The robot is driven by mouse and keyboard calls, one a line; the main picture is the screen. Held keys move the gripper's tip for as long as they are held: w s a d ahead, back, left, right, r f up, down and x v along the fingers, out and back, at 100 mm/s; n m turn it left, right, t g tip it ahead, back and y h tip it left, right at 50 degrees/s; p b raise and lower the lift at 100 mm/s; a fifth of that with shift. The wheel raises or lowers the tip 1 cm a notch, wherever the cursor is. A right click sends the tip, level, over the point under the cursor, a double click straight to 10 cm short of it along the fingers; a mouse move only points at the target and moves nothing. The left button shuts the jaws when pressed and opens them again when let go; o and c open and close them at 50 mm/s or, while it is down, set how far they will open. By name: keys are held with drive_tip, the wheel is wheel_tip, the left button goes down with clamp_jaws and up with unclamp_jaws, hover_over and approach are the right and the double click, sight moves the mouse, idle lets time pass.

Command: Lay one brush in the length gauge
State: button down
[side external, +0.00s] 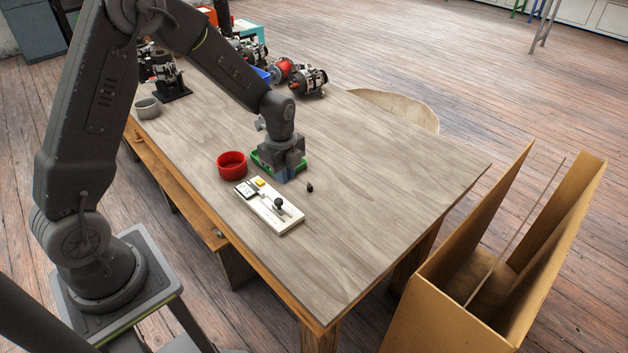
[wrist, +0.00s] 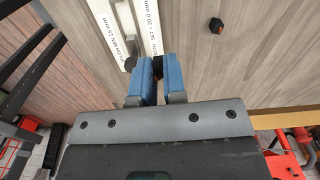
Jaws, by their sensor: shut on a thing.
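The length gauge (side external: 282,222) is a white board on the table in the side view, with a dark patterned panel, a yellow piece and a black knob. Part of it shows as a pale strip with printed millimetre text in the wrist view (wrist: 148,28). My gripper (wrist: 158,72) has blue fingers, close together on a small dark brush (wrist: 158,66), mostly hidden between them. In the side view my gripper (side external: 284,177) is low, at the green tray just behind the gauge. Another small dark block, likely a brush (wrist: 216,25), lies loose on the table to the right; it shows in the side view (side external: 310,187).
A green tray (side external: 262,163) is partly hidden behind my gripper. A red round bowl (side external: 232,165) stands left of it, and a grey bowl (side external: 148,108) farther back. Alternator parts (side external: 312,80) crowd the far end. The table's right side is clear.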

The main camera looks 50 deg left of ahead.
sight(268, 202)
drive_tip(key=s, duration=0.1)
drive_tip(key=s+a, duration=0.2)
drive_tip(key=shift+s+r, duration=0.1)
drive_tip(key=shift+r, duration=0.3)
drive_tip(key=shift+s+a+m, duration=0.1)
drive_tip(key=shift+s+m, duration=0.2)
drive_tip(key=shift+s+f, duration=0.1)
drive_tip(key=shift+f, duration=2.35)
drive_tip(key=shift+f, duration=0.5)
drive_tip(key=shift+f, duration=0.35)
drive_tip(key=shift+f, duration=0.15)
drive_tip(key=c, duration=1.1)
unclamp_jaws()
